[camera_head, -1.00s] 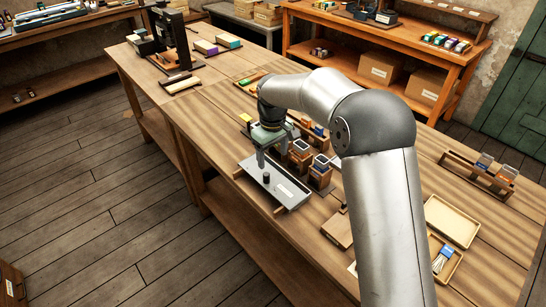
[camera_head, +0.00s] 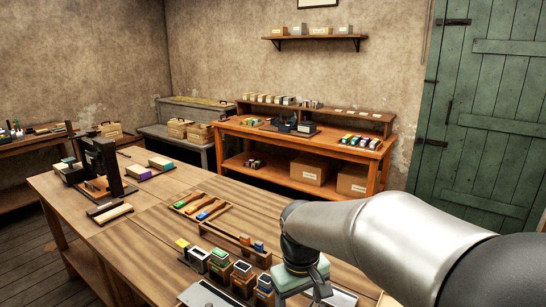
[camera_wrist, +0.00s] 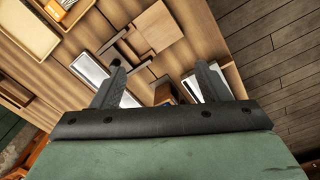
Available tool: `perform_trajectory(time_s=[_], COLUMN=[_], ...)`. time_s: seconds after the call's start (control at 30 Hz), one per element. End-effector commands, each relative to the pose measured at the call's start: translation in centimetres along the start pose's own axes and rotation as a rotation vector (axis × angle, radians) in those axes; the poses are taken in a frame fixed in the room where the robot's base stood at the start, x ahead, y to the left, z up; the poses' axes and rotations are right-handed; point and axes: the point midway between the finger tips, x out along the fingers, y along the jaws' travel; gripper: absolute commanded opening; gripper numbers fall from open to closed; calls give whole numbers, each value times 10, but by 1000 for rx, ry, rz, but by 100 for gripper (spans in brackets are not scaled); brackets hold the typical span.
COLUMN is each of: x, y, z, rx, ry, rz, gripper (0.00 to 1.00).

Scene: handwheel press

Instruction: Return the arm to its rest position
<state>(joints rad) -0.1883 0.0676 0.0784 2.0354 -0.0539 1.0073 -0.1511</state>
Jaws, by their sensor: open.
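My gripper (camera_wrist: 160,68) shows in the wrist view with its two dark fingers spread apart and nothing between them. In the head view my arm reaches in from the right edge, and the green gripper body (camera_head: 300,277) hangs over the near right part of the workbench (camera_head: 150,245). One fingertip shows at the bottom of that view; the rest of the fingers is out of frame or hidden. In the wrist view, wooden trays and blocks on the bench lie below the fingers.
A row of small boxes (camera_head: 220,265) stands close left of my gripper. A divided tray with coloured pieces (camera_head: 200,207) lies behind them. A black press (camera_head: 103,165) stands at the bench's far left. An orange-brown table (camera_head: 300,150) and a green door (camera_head: 490,110) are behind.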

Motion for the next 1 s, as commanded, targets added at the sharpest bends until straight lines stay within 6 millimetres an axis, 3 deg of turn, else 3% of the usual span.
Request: perform_trajectory(time_s=[0.03, 0.1, 0.2, 0.33, 0.5, 1.0], x=[-4, -2, 6, 17, 24, 24], y=[10, 17, 18, 15, 11, 11], z=[37, 81, 132, 176, 195, 195], rx=[78, 175, 294, 397, 445, 443], ry=[8, 12, 19, 26, 28, 27], rz=[1, -1, -10, -21, -28, -28], gripper=[69, 69, 69, 69, 69, 69])
